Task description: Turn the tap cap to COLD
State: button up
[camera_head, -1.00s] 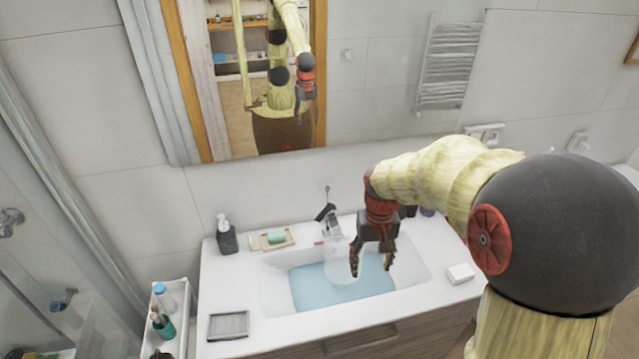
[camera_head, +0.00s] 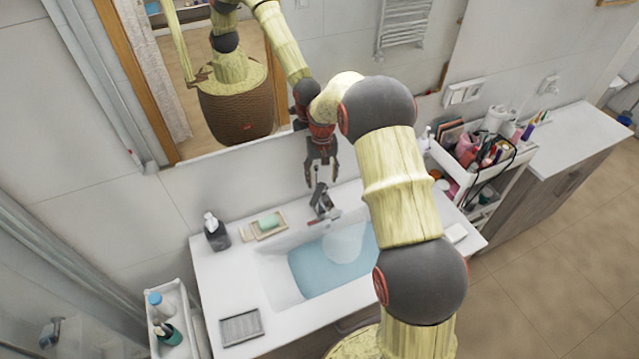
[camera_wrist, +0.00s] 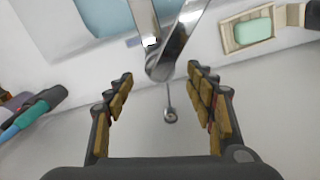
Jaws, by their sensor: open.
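The chrome tap (camera_head: 321,205) stands at the back of the white sink, below the mirror. In the wrist view its rounded cap end (camera_wrist: 160,68) lies between my fingertips, with a thin rod and a small round knob (camera_wrist: 170,116) beyond it. My gripper (camera_head: 321,182) is open and empty, pointing down just above and behind the tap. In the wrist view my gripper's fingers (camera_wrist: 160,78) sit on either side of the cap, with a gap on both sides. I cannot read any hot or cold marking on the cap.
The sink basin (camera_head: 273,283) holds bluish water. A dark soap bottle (camera_head: 217,236) and a soap dish (camera_head: 256,231) stand on the counter to the left. The mirror (camera_head: 335,60) is close behind my gripper. A crowded cart (camera_head: 480,165) stands at the right.

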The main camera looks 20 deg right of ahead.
aim_at(322, 184)
jog(key=shift+f, duration=2.1)
jog(key=shift+s, duration=0.1)
jog(key=shift+c, duration=0.2)
grip_shut()
